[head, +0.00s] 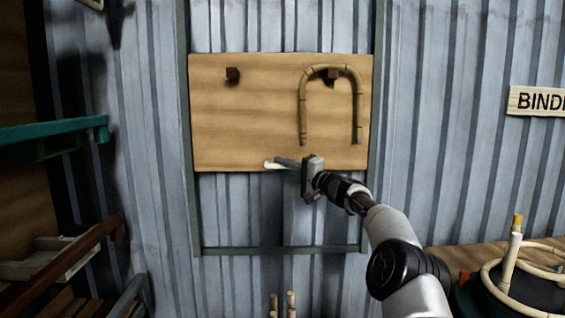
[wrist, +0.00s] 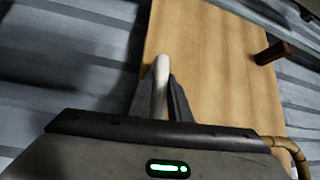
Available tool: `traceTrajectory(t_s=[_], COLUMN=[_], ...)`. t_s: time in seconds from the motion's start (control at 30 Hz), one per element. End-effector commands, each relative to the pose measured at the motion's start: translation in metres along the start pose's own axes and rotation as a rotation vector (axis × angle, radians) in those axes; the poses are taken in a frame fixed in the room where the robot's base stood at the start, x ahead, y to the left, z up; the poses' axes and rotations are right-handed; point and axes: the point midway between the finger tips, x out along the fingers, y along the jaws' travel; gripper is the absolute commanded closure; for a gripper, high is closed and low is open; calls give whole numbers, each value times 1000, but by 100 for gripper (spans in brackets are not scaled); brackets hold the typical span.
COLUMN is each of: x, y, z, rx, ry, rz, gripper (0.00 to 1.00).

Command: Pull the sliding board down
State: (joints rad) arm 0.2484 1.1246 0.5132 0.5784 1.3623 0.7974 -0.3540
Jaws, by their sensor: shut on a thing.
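The sliding board (head: 250,115) is a light wooden panel set between two dark vertical rails on the corrugated wall. Two dark pegs stick out near its top, and a bent rattan hoop (head: 304,105) hangs on the right one. A pale handle (head: 269,165) shows at the board's lower edge. My gripper (head: 288,163) is at that edge, its fingers shut on the handle. In the wrist view the pale handle (wrist: 160,85) stands between the dark fingers, with the board (wrist: 215,70) behind. Part of the handle is hidden by the fingers.
A dark crossbar (head: 280,250) joins the rails below the board, with open wall between. A green shelf (head: 50,131) stands at the left. At the lower right is a bench with rattan coils (head: 525,270). Rattan ends (head: 291,303) stand below the frame.

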Motion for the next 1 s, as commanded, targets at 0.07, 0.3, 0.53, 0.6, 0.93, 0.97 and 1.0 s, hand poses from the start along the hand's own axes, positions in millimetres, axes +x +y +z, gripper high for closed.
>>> traceTrajectory(t_s=[0.07,0.3,0.53,0.6,0.93,0.97,1.0], x=[0,0,0,0,-19,-24,-30], y=[3,3,1,1,2,3,3], z=[0,0,0,0,-2,-2,-1], rx=[0,1,1,1,1,2,1], ry=[-2,-1,0,0,3,3,2], rz=[3,3,2,1,1,2,1], gripper=[100,81,64,64,64,64,64])
